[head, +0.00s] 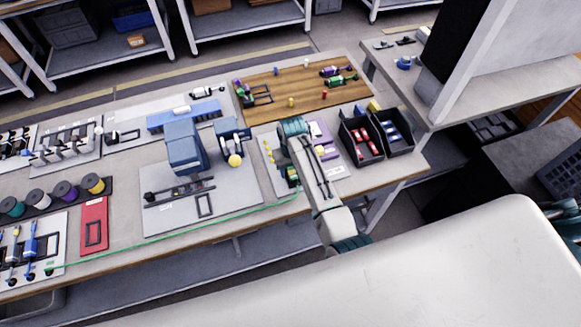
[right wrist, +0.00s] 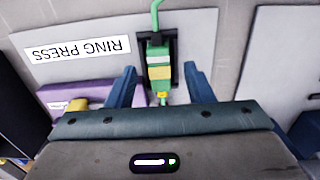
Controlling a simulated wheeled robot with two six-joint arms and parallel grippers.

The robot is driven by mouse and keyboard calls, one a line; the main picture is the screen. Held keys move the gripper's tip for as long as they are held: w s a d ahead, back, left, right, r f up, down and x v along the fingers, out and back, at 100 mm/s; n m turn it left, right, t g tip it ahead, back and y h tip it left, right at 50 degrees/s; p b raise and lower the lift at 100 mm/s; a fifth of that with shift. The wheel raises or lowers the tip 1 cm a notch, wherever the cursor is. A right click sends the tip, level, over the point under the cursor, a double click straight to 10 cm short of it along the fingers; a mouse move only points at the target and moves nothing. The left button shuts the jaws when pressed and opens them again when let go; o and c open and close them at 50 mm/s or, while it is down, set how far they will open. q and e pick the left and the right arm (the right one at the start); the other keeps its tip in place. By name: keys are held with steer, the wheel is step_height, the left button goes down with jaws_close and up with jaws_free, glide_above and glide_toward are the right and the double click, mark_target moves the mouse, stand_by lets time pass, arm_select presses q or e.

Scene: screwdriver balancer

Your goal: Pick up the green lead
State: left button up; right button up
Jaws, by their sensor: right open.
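The green lead (head: 180,238) is a long thin green cable along the front of the bench, from the board with blue parts at the left to the right station. Its near end is a green and yellow plug (right wrist: 158,62) in a dark holder, also showing in the head view (head: 292,179). My right gripper (right wrist: 159,86) is open, its blue fingers on either side of the plug with gaps, not gripping it. In the head view my right gripper (head: 289,160) is partly hidden by its own arm. My left gripper is not in view.
A plate labelled RING PRESS (right wrist: 75,52) and a purple block (right wrist: 95,97) lie beside the holder. Dark bins (head: 362,140) with red and blue parts stand to the right. A blue press (head: 184,147) stands to the left, and a wooden board (head: 310,97) lies behind.

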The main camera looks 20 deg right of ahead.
steer(key=shift+f, duration=0.7)
steer(key=c, duration=1)
steer(key=shift+r, duration=0.1)
